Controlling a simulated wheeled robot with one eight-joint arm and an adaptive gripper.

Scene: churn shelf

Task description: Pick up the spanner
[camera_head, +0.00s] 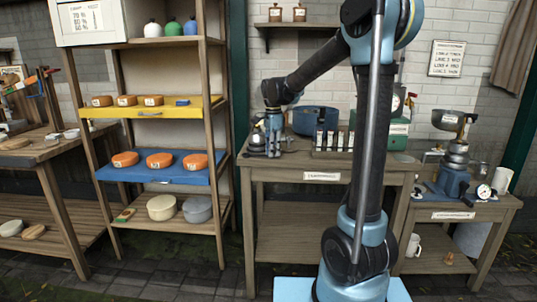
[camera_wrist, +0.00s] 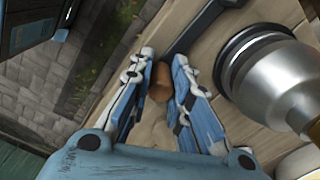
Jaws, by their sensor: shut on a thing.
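My gripper (camera_wrist: 164,58) is in the wrist view, its two blue and white fingers close around a short brown rounded piece (camera_wrist: 160,82). A dark, long tool that looks like the spanner (camera_wrist: 203,25) lies on the wooden bench top, running from the upper edge down to just beyond the fingertips. I cannot tell whether the brown piece is part of it. In the head view my gripper (camera_head: 272,143) is low over the left end of the middle bench, small and unclear, and the spanner cannot be made out there.
A silver round metal vessel (camera_wrist: 262,70) stands close right of my fingers. In the head view a blue basin (camera_head: 312,120) and a rack of small bottles (camera_head: 335,142) stand right of my gripper. A tall shelf (camera_head: 212,110) rises to the left.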

